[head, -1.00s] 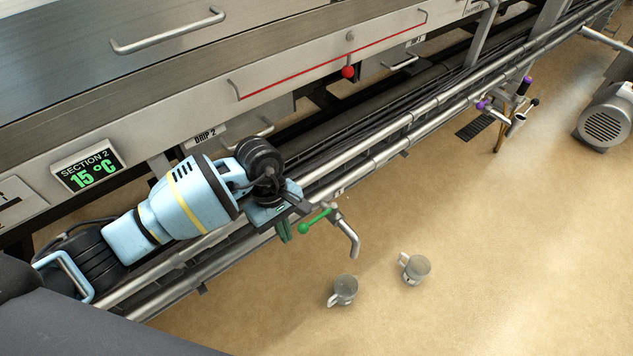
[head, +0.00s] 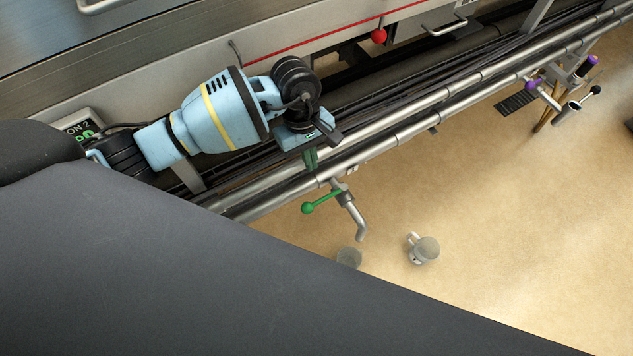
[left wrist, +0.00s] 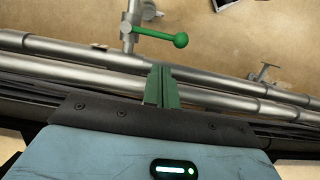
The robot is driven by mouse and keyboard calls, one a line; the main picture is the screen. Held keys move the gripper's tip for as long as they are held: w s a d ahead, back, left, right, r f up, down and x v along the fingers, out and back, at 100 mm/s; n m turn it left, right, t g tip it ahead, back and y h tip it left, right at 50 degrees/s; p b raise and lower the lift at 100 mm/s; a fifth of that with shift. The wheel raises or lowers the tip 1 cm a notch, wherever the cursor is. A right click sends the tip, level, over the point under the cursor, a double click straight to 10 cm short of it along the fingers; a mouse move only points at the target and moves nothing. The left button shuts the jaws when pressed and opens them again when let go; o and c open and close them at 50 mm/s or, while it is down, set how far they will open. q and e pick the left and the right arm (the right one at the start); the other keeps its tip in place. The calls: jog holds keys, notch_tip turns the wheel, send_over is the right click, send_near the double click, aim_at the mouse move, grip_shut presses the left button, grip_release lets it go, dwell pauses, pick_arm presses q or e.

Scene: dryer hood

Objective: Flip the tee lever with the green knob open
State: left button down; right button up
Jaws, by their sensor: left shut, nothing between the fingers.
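The green knob (head: 308,207) is on the end of a green lever (head: 325,197) on a metal tee with a bent spout (head: 354,218). The lever sticks out sideways from the tee, roughly crosswise to the spout. My left gripper (head: 311,159) is shut and empty, apart from the lever, above the knob in the head view and over the pipes. In the left wrist view, its green fingers (left wrist: 163,86) are together, and the green knob (left wrist: 181,40) is just beyond the tips, slightly right. My right gripper is not in view.
Long metal pipes (head: 390,140) run beneath the hood. A clear cup (head: 349,257) is below the spout, partly hidden by a dark shape, and another cup (head: 425,250) is to its right. A tee with purple knobs (head: 531,86) is farther right. A red ball (head: 378,36) hangs above.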

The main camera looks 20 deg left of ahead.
aim_at(323, 199)
pick_arm(q)
jog(key=x, duration=1)
jog(key=shift+b, duration=0.4)
